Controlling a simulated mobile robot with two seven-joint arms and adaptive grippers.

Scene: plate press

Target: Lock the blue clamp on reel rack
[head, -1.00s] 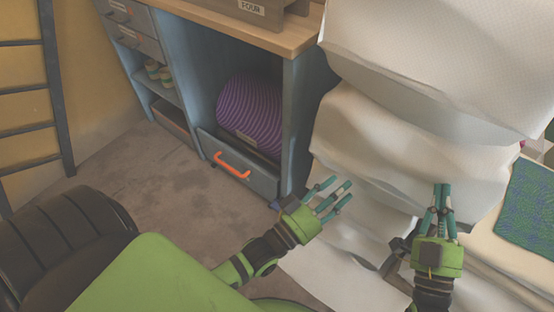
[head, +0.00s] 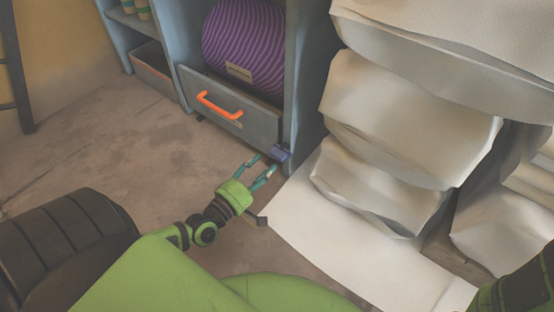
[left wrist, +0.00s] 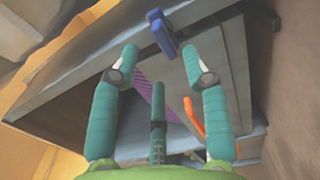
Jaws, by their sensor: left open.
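The small blue clamp (head: 280,153) sits at the foot of the front right post of the blue-grey rack (head: 305,80), which holds a purple ribbed reel (head: 244,45). My left gripper (head: 262,168) is open and empty, just in front of the clamp and slightly below it in the head view. In the left wrist view the clamp (left wrist: 163,33) shows just beyond the gap between the two upper teal fingertips (left wrist: 160,55), apart from them. Whether the clamp is locked I cannot tell. My right gripper is out of view; only part of its arm shows at the bottom right.
A drawer with an orange handle (head: 219,105) is left of the clamp, below the reel. White stacked bundles (head: 400,110) and a white sheet (head: 350,235) lie to the right. The concrete floor (head: 120,150) on the left is clear.

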